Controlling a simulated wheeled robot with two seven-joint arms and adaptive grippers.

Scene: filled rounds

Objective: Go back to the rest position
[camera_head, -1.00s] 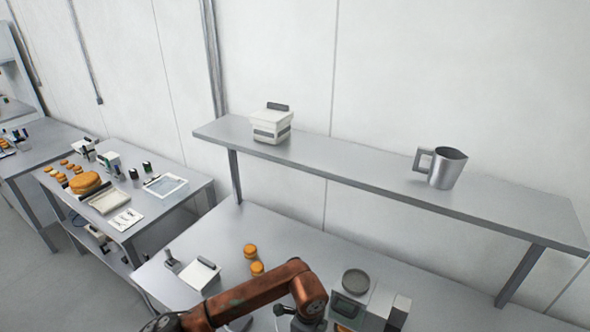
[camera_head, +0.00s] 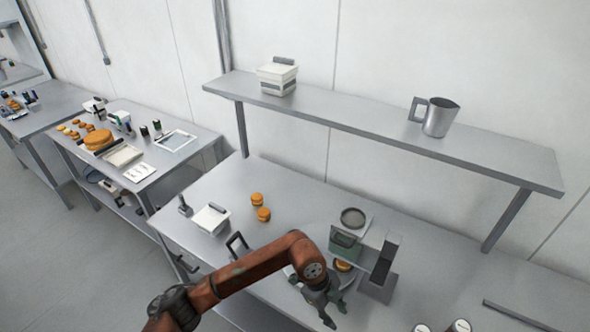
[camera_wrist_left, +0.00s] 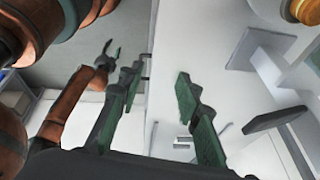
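My left gripper (camera_head: 331,308) hangs over the front part of the steel table (camera_head: 220,262), in front of a grey-green machine. It is open and empty. In the left wrist view its two green-padded fingers (camera_wrist_left: 158,112) stand well apart with nothing between them. Another red-brown arm of mine shows at the left of that view, with a small dark gripper (camera_wrist_left: 108,58) at its end. I take it to be my right one, but its finger opening is unclear. The right gripper is not in the head view.
The machine (camera_head: 345,243) has a round pan on top and a bun (camera_head: 343,265) at its base, close behind the left gripper. Two filled rounds (camera_head: 263,214) and a white box (camera_head: 211,219) stand further left. A shelf (camera_head: 380,128) holds a metal jug (camera_head: 438,118).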

